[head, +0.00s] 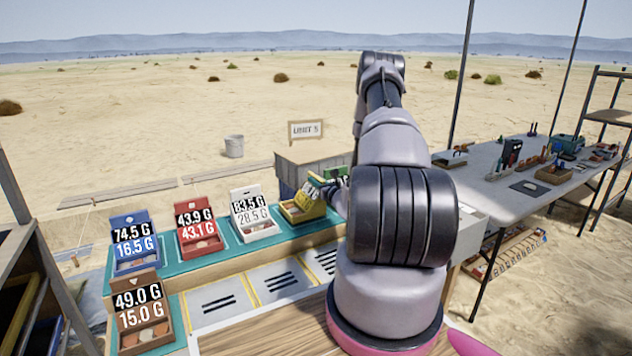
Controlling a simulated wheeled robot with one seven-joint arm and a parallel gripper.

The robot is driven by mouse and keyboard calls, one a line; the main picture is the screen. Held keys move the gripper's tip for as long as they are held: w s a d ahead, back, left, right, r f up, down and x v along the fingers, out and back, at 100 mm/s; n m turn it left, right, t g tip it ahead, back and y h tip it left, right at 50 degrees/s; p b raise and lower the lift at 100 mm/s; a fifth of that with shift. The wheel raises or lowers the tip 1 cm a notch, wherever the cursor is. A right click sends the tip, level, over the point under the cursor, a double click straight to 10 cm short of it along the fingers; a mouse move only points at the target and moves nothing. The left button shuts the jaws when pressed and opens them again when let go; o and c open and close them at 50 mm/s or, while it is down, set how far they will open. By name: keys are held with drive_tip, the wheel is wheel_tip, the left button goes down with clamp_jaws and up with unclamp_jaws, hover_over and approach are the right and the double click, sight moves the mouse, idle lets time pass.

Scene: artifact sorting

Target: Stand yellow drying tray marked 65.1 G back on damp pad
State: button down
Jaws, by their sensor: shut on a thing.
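The yellow drying tray (301,209) is at the right part of the teal strip, just left of my arm. It looks tilted, and its label is turned and too small to read surely. My gripper (332,190) is at the tray's right side, mostly hidden behind my arm, and is shut on the tray. I cannot tell whether the tray touches the strip. Several grey pads with dark bar marks lie in front of the strip, such as the left one (219,303) and the middle one (279,281). I cannot tell which pad is the damp one.
On the teal strip stand a blue tray (135,259), a red tray (200,242) and a white tray (255,225). A brown tray (143,332) stands front left. A green thing (339,173) shows behind my gripper. A tool table (520,180) is at right.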

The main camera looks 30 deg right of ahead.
drive_tip(key=shift+f, duration=0.55)
drive_tip(key=c, duration=0.7)
unclamp_jaws()
drive_tip(key=shift+f, duration=0.1)
drive_tip(key=shift+s, duration=0.1)
